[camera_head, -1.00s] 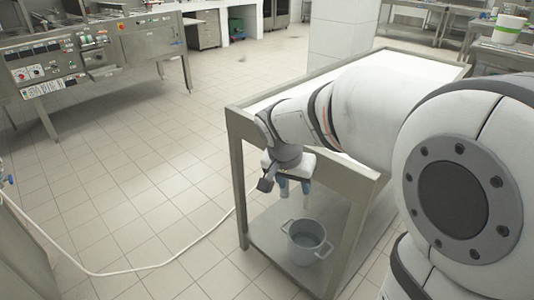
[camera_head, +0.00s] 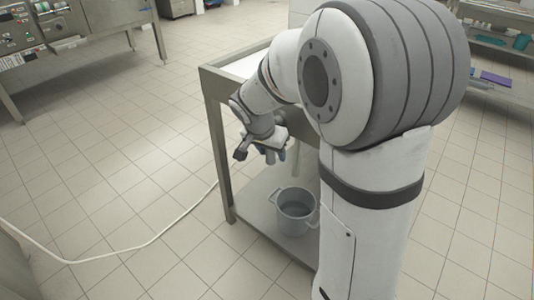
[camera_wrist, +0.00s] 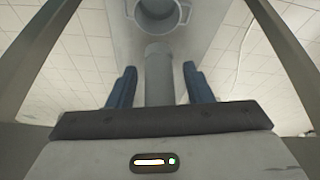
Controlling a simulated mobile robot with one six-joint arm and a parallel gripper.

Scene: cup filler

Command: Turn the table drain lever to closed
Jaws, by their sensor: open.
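My gripper (camera_head: 272,152) is under the near end of the metal table (camera_head: 208,85), above the lower shelf. In the wrist view my gripper (camera_wrist: 160,85) shows two blue fingers spread apart. A grey vertical drain pipe (camera_wrist: 159,72) shows in the gap between the fingers; I cannot tell whether either finger touches it. I cannot make out the drain lever as a separate part in either view. A grey pot (camera_head: 295,212) with two side handles stands upright on the shelf below my gripper, and its rim shows at the top of the wrist view (camera_wrist: 158,22).
The table's front leg (camera_head: 219,150) stands left of my gripper. The lower shelf (camera_head: 252,208) lies beneath it. A white hose (camera_head: 130,250) runs across the tiled floor. A control-panel counter (camera_head: 40,45) is at the far left.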

